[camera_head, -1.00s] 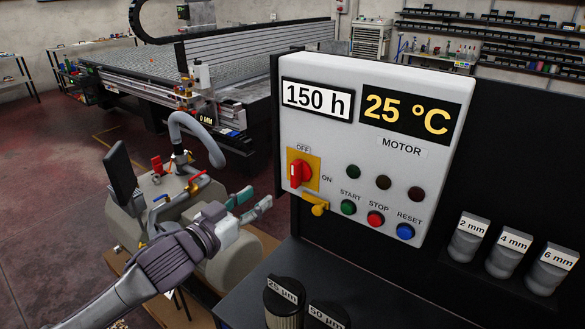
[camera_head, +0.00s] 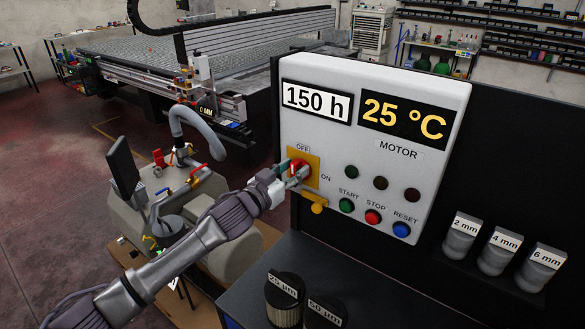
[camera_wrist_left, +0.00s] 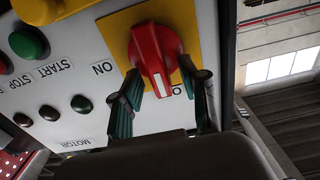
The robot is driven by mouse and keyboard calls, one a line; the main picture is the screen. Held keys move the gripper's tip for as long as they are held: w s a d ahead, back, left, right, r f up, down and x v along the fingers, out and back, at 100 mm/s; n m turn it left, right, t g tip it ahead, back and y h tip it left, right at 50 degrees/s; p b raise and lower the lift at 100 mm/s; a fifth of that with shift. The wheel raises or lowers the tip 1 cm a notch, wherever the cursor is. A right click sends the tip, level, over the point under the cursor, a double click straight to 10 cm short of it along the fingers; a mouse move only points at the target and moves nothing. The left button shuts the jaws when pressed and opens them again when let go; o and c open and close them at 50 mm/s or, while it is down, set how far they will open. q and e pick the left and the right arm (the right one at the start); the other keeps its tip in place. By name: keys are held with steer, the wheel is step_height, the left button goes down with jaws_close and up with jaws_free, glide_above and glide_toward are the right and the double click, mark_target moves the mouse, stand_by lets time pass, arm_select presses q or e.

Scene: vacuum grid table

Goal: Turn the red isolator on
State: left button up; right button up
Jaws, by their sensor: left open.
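The red isolator (camera_head: 296,169) is a rotary knob on a yellow plate (camera_head: 316,161) on the white control panel, between the OFF and ON labels. In the left wrist view the red knob (camera_wrist_left: 154,52) has its white mark at the OFF side. My left gripper (camera_head: 292,173) is at the knob, its fingers open on either side of the knob's grip. In the wrist view its green-padded fingertips (camera_wrist_left: 160,95) straddle the knob's marked end; contact cannot be told. My right gripper does not show.
Green START (camera_head: 347,205), red STOP (camera_head: 373,217) and blue RESET (camera_head: 401,229) buttons sit lower on the panel. Two dark labelled cylinders (camera_head: 285,300) stand on the black surface below.

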arm_select(q)
jaws_close()
steer(key=shift+m, duration=0.3)
steer(key=m, duration=0.3)
steer(key=shift+s+d+m, duration=0.15)
steer(key=shift+d+m, duration=0.1)
steer(key=shift+m, duration=0.05)
steer(key=shift+s+d+f+m+p, duration=0.15)
steer(key=shift+f+m, duration=0.15)
steer(key=shift+m, duration=1.95)
steer(key=shift+s+d+f+m+p, duration=0.15)
steer(key=shift+f+m, duration=0.2)
steer(key=shift+m, duration=1.95)
steer(key=shift+s+d+f+m+p, duration=0.15)
steer(key=shift+f+m, duration=0.15)
steer(key=shift+m, duration=1.95)
